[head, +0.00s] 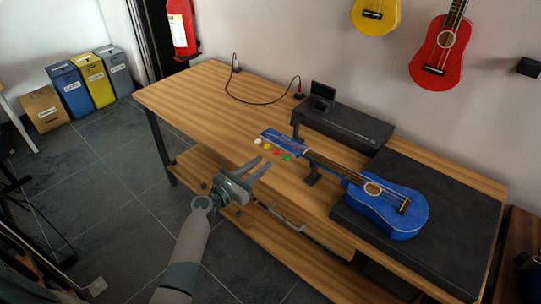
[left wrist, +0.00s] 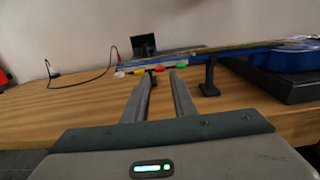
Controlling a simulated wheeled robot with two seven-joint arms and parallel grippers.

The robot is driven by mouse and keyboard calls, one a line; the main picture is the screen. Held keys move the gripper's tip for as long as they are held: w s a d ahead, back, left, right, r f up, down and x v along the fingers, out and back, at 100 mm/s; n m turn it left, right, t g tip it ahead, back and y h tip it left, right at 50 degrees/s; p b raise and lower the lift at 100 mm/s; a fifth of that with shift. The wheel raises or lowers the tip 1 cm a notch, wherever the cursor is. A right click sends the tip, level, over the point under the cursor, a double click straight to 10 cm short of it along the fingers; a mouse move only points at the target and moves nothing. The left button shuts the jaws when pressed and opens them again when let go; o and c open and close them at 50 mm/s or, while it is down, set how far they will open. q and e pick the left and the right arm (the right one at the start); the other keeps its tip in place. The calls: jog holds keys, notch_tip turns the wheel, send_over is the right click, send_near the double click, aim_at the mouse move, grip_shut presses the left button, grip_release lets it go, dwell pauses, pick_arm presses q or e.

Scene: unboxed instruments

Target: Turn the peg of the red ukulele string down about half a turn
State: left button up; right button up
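A blue ukulele (head: 392,212) lies face up, its headstock (head: 283,138) pointing left over the wooden table; its neck also crosses the left wrist view (left wrist: 232,50). Along the headstock's near side sit a white peg (head: 257,141), a yellow peg (head: 267,147), a red peg (head: 277,151) and a green peg (head: 286,157). My left gripper (head: 259,165) is open and empty, just short of the pegs. In the left wrist view the red peg (left wrist: 157,69) shows beyond the gap between the fingertips (left wrist: 161,76), with the green peg (left wrist: 182,66) behind the right fingertip. My right gripper is out of view.
A black neck support (head: 312,175) stands under the neck. A black mat (head: 465,215) lies under the body. Behind are a dark raised box (head: 345,127) and a small screen device (head: 322,92) with a cable.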

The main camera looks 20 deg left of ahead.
aim_at(276, 152)
pick_arm(q)
jog(key=x, duration=0.5)
jog(key=shift+w+d, duration=0.1)
jog(key=shift+w, duration=0.2)
grip_shut()
